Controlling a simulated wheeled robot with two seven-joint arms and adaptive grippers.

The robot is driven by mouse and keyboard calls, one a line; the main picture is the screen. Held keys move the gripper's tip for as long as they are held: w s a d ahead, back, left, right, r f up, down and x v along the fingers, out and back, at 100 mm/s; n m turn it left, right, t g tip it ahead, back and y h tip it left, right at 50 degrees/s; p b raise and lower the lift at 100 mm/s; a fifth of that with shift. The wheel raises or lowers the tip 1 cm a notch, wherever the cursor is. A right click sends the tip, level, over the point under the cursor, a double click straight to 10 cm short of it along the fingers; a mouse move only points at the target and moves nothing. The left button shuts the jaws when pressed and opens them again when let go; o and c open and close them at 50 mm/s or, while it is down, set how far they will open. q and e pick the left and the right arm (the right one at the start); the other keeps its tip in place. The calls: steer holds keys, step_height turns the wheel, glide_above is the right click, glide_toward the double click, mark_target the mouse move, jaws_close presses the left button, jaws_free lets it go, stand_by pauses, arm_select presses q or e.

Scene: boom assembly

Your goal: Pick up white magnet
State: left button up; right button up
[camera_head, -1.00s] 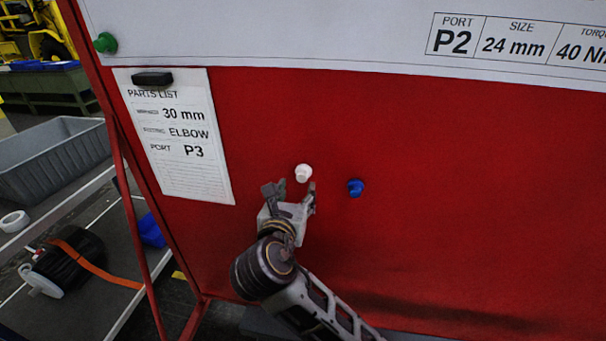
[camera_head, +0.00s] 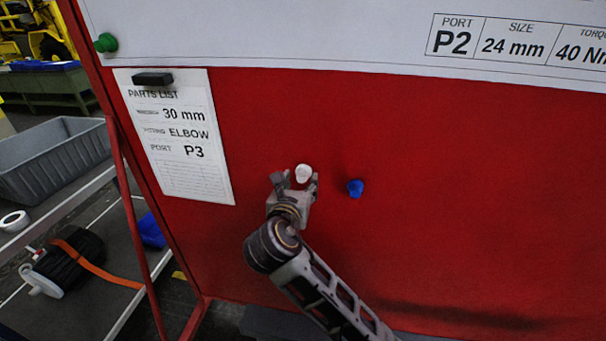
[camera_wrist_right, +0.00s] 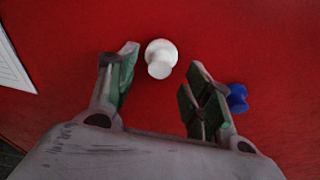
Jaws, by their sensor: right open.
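The white magnet (camera_head: 303,173) is a small knob on the red board (camera_head: 420,220). It also shows in the right wrist view (camera_wrist_right: 160,58), just beyond the fingertips and between their lines. My right gripper (camera_head: 296,180) is open and empty, with its fingers on either side of the magnet in the head view. In the right wrist view the right gripper (camera_wrist_right: 162,75) has a clear gap between its fingers. Whether the fingers touch the magnet cannot be told. My left gripper is not in view.
A blue magnet (camera_head: 355,187) sits on the board just right of my right gripper, near its right finger in the wrist view. A parts list (camera_head: 180,140) hangs at left under a black magnet (camera_head: 152,79). A green magnet (camera_head: 105,43) is at upper left.

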mark_target(303, 175)
steer(key=shift+x, duration=1.45)
steer(key=c, duration=1.1)
